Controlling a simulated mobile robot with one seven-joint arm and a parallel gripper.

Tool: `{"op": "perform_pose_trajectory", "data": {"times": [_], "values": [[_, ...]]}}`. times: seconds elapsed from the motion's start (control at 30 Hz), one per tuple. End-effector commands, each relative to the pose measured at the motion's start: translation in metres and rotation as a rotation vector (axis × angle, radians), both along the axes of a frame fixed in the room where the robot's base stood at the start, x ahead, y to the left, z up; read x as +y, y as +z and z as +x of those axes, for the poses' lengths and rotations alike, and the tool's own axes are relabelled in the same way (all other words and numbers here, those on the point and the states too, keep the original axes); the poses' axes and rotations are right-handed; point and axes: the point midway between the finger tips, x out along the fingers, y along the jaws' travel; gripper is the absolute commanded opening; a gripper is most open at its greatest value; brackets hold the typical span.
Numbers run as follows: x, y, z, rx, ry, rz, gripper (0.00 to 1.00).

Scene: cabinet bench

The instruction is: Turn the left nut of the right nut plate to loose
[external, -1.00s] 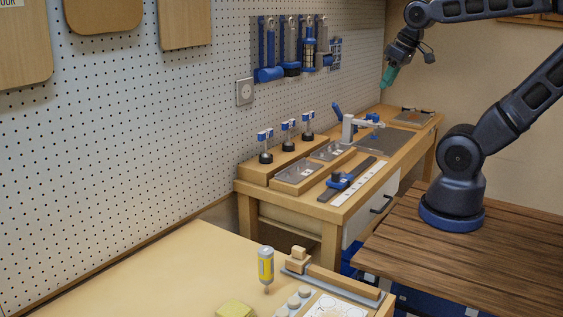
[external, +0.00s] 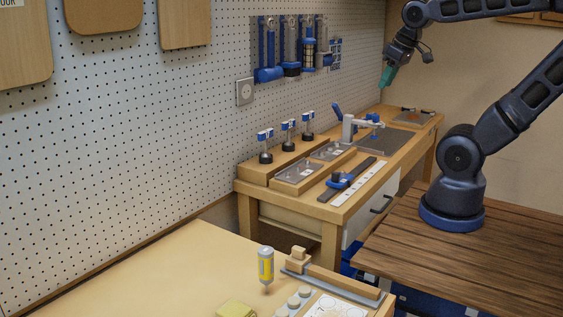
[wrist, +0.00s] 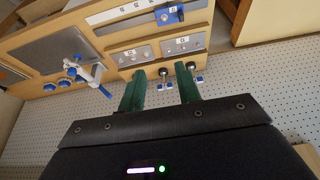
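Two grey nut plates lie on the wooden bench. The one farther right in the external view (external: 333,151) also shows in the wrist view (wrist: 132,55), left of the other. The other plate (external: 298,170) appears right of it in the wrist view (wrist: 183,44). Small nuts show on both plates, but their turn state is too small to tell. My gripper (external: 387,76) hangs in the air above the far part of the bench, apart from the plates. In the wrist view its green fingers (wrist: 161,78) are spread with nothing between them.
A white-armed clamp with blue knobs (external: 348,129) stands beside the right plate. A blue slider (external: 341,181) sits on a dark rail in front. Several black-based posts with blue tops (external: 288,134) stand behind the plates, near the pegboard (external: 130,130). The air above the bench is free.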

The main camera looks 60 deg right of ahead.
Motion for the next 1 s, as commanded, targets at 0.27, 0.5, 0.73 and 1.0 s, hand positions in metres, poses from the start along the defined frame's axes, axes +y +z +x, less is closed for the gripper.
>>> {"op": "perform_pose_trajectory", "data": {"times": [0.27,0.5,0.73,1.0], "values": [[-0.009,-0.01,0.049,0.072,-0.084,0.018,0.33],[-0.021,-0.028,0.098,0.139,-0.17,0.037,0.33],[-0.036,-0.056,0.144,0.203,-0.255,0.055,0.33],[-0.055,-0.099,0.194,0.277,-0.353,0.075,0.33]]}}
